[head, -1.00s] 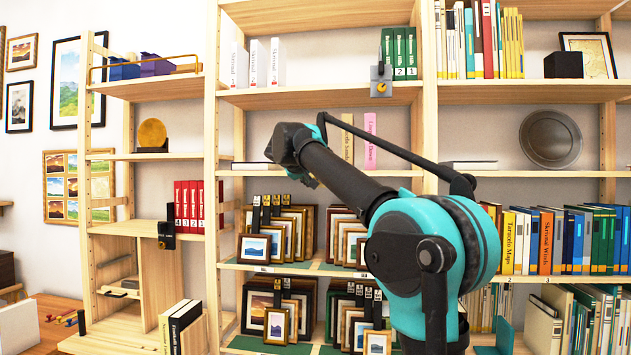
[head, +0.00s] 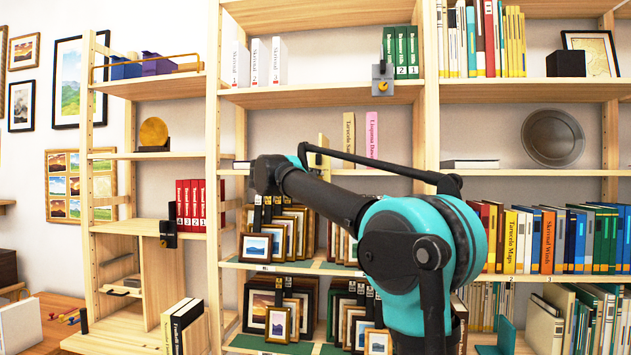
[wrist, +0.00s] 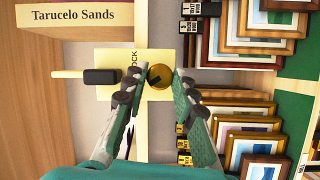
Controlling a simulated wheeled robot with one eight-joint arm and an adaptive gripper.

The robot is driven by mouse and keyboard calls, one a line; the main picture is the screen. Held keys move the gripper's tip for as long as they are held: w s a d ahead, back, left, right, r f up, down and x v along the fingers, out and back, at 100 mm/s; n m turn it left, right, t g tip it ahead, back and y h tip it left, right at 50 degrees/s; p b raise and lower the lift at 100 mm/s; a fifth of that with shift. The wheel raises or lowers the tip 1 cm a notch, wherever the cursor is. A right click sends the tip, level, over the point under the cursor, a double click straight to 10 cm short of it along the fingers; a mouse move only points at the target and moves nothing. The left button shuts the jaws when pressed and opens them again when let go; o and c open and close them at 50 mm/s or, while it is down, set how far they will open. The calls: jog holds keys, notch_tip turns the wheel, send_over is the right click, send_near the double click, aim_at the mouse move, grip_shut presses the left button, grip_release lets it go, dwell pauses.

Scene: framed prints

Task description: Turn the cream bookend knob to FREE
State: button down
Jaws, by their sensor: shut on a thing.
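The cream bookend (wrist: 115,60) shows in the wrist view as a pale plate with dark lettering that reads partly as "LOCK". Its round brass knob (wrist: 159,75) lies between the tips of my gripper (wrist: 160,80), which is shut on it. The knob has a dark mark near its lower edge. No FREE lettering is visible; the fingers cover part of the plate. In the head view the cream bookend (head: 323,148) stands upright on a middle shelf beside the "Tarucelo Sands" book (head: 348,140). My arm hides the knob and fingertips there.
A pink book (head: 371,138) stands right of the cream one. Framed prints (head: 288,235) crowd the shelf below, close to my fingers in the wrist view. A grey bookend with a brass knob (head: 382,86) hangs at the shelf above. Shelf uprights (head: 211,200) flank the bay.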

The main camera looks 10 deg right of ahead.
jog(key=shift+f+n+h, duration=0.1)
jog(key=shift+n+h, duration=0.3)
jog(key=shift+n, duration=0.5)
jog(key=c, duration=1.2)
grip_release()
jog(key=v, duration=1.2)
jog(key=shift+s+d+f, duration=0.1)
jog(key=shift+s+f, duration=0.05)
jog(key=shift+f, duration=0.1)
